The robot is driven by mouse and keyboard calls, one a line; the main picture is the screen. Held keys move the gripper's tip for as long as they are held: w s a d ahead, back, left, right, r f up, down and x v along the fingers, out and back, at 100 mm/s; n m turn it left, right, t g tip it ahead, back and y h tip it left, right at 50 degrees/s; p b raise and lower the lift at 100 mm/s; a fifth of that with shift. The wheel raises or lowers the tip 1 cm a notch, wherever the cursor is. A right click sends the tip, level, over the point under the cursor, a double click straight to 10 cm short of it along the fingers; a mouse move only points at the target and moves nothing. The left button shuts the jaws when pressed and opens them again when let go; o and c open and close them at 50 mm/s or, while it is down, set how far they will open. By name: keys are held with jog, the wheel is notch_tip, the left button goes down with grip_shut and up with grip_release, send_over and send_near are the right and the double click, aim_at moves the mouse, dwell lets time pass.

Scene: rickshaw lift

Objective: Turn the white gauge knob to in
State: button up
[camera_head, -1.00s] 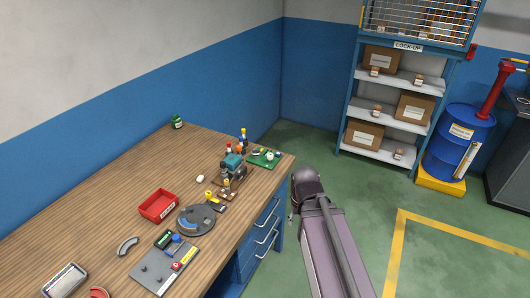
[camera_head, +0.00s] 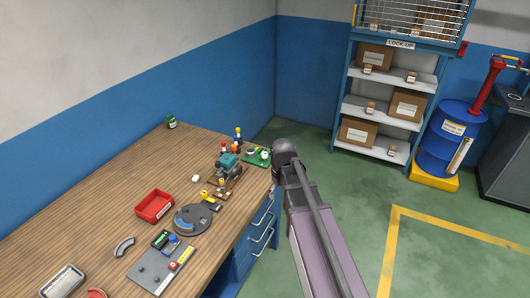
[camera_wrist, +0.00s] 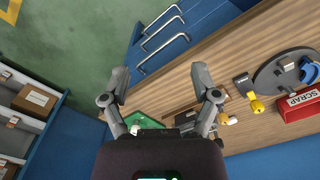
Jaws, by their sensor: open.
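My gripper (camera_wrist: 160,72) shows in the wrist view with its two fingers wide apart and nothing between them. It hangs over the bench's front edge, with the blue drawers and their handles beyond the fingertips. A green board (camera_head: 256,157) lies at the bench's far right corner with small white round parts on it. One of these may be the white gauge knob, but it is too small to tell, and no "in" mark is legible. In the wrist view the green board (camera_wrist: 147,121) is beside the left finger, partly hidden by my gripper.
A teal machine (camera_head: 228,163) and small coloured-top parts stand beside the board. A grey round plate (camera_head: 192,219), a red scrap bin (camera_head: 154,205) and a grey panel (camera_head: 160,268) lie nearer on the wooden bench (camera_head: 100,215).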

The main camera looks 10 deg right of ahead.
aim_at(264, 153)
jog(key=w+r+n+p, duration=0.1)
jog(key=w+n, duration=0.4)
jog(key=w, duration=1.2)
jog(key=w+r+n+p, duration=0.2)
jog(key=w+n, duration=0.3)
jog(key=w, duration=1.3)
jog(key=shift+r+n, duration=0.3)
jog(key=shift+r, duration=0.1)
jog(key=shift+f, duration=0.1)
notch_tip(264, 153, down, 14)
jog(key=b, duration=1.3)
jog(key=shift+r, duration=0.2)
grip_shut()
